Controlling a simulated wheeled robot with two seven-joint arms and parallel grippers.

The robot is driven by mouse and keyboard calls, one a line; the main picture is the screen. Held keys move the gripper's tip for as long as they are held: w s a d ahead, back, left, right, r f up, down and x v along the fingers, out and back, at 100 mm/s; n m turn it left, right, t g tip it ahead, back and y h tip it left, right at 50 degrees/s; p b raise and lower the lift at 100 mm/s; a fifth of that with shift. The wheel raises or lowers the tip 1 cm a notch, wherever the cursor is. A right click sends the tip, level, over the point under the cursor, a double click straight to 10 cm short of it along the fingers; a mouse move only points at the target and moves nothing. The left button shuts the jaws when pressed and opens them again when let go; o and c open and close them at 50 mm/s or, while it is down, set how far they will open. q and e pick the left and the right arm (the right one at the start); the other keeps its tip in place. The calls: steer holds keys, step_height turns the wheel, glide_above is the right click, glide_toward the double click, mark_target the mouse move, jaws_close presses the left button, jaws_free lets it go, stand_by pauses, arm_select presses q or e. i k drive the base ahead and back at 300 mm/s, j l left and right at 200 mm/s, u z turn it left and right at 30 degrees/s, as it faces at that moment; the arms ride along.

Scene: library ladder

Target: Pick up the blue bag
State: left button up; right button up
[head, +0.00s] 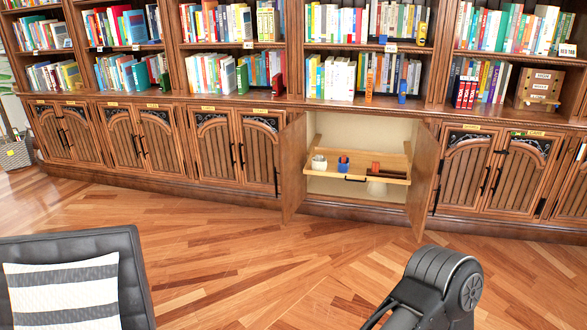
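A small blue object (343,165) with red at its top sits in the pulled-out wooden drawer (377,180) of the open cabinet. It may be the blue bag, but it is too small to tell. Another small blue object (402,91) stands at the front of the bookshelf above. Neither gripper shows. A black part of my own arm enters at the lower right, well apart from the cabinet.
Two cabinet doors stand open, the left door (293,168) and right door (422,185), flanking the drawer. A white container (319,163) is in the drawer. A black chair (125,250) with a striped cushion (65,292) stands at lower left. Wooden floor (270,260) between is clear.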

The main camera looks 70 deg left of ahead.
mark_target(342, 168)
steer(key=u, duration=1.95)
steer(key=i+l, duration=0.2)
steer(key=i, duration=0.65)
steer(key=i+l, duration=0.15)
steer(key=i, duration=0.75)
steer(key=i+l, duration=0.2)
steer(key=i, duration=0.65)
steer(key=i+l, duration=0.15)
steer(key=i, duration=0.7)
steer(key=l+z, duration=0.05)
